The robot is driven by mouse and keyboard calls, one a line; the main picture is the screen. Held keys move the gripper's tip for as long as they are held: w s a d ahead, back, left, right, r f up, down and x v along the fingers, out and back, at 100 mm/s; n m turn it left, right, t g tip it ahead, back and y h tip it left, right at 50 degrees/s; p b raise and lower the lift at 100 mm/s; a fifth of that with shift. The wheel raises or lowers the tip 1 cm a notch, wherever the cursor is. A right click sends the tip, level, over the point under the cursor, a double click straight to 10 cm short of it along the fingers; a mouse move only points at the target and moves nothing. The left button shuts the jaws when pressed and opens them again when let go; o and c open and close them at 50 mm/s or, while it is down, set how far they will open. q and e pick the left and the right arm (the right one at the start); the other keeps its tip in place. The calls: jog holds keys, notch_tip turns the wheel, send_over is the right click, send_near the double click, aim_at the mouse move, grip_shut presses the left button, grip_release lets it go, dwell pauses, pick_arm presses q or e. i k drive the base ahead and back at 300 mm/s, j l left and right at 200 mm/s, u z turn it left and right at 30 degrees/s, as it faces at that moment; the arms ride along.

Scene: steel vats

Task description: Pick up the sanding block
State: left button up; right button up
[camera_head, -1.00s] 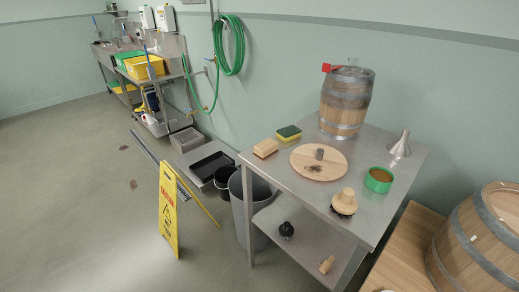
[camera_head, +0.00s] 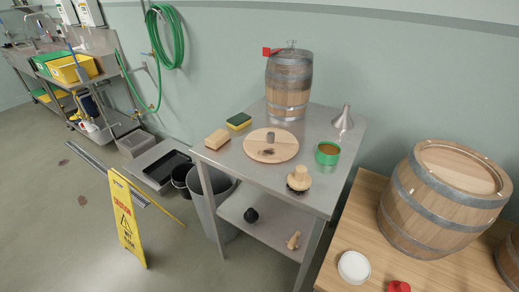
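A tan, rectangular block (camera_head: 217,139), which looks like the sanding block, lies on the left edge of the steel table (camera_head: 225,160). It sits beside a yellow and green sponge (camera_head: 239,121), a little apart from it. Neither of my grippers shows in the head view.
A small barrel (camera_head: 288,85), a metal funnel (camera_head: 344,120), a green tin (camera_head: 327,152) and a wooden-topped brush (camera_head: 299,178) share the table. A yellow caution sign (camera_head: 127,220) and a grey bin (camera_head: 212,195) stand on the floor. A large barrel (camera_head: 440,200) stands at right.

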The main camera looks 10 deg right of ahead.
aim_at(215, 142)
jog(key=i+j, duration=0.15)
jog(key=j, duration=0.25)
jog(key=i+j, duration=0.2)
jog(key=j, duration=0.2)
jog(key=i+j, duration=0.15)
jog(key=j, duration=0.25)
